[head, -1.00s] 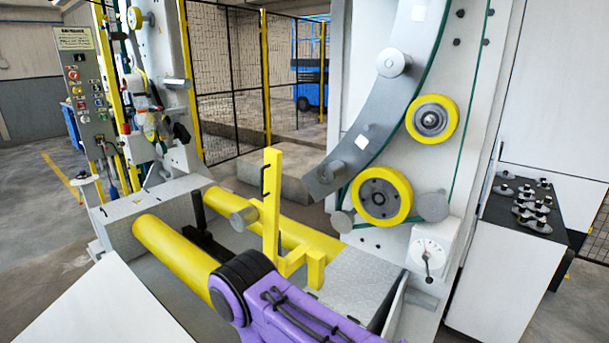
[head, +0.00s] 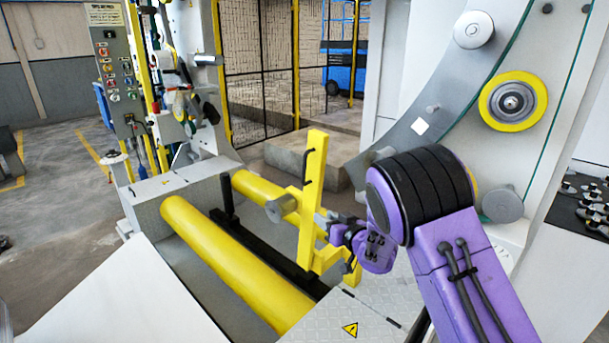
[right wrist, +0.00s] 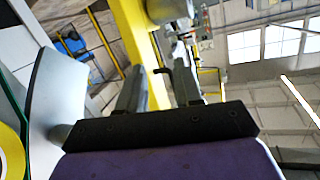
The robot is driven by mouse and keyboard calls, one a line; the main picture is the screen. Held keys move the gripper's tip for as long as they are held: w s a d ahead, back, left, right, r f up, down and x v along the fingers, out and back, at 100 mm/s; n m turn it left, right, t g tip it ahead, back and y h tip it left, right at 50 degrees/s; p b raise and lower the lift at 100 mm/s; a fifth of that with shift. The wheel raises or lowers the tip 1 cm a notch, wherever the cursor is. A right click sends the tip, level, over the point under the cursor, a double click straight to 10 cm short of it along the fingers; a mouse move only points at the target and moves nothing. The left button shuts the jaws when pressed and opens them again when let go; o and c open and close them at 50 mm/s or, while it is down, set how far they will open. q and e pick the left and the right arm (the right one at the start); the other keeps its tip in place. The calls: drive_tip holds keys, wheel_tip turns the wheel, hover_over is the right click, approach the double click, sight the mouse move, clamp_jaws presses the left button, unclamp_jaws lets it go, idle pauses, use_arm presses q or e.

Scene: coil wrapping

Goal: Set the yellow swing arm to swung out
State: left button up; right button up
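The yellow swing arm (head: 311,190) stands upright near the far yellow roller. It has a black handle (head: 308,166) high on its post, a grey round end piece (head: 281,208) and a yellow bracket low at its right. My right gripper (head: 323,222) is just right of the post, below the handle level. In the right wrist view, its two grey fingers (right wrist: 158,88) are apart. The yellow post (right wrist: 135,38) and the hooked black handle (right wrist: 163,71) show beyond and between them. I cannot tell whether a finger touches the post. My left gripper is not in view.
Two long yellow rollers lie low in the machine, the near one (head: 235,262) in front. A grey plate with a warning sign (head: 350,329) is below my right arm. The curved ring and yellow wheel (head: 513,101) rise at right. A control panel (head: 116,65) stands at left.

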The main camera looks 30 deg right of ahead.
sight(305, 168)
wheel_tip(305, 168, up, 11)
drive_tip(key=w+d+n+t+y, duration=0.1)
drive_tip(key=w+n+y, duration=0.1)
drive_tip(key=w+n, duration=0.1)
drive_tip(key=w+p, duration=0.1)
drive_tip(key=w, duration=0.2)
drive_tip(key=w+a+p, duration=0.1)
drive_tip(key=w, duration=0.2)
drive_tip(key=w+p, duration=0.1)
drive_tip(key=w, duration=0.2)
drive_tip(key=shift+w+a+f, duration=0.15)
drive_tip(key=shift+w+f, duration=0.1)
drive_tip(key=shift+w, duration=0.1)
drive_tip(key=shift+a, duration=0.1)
clamp_jaws()
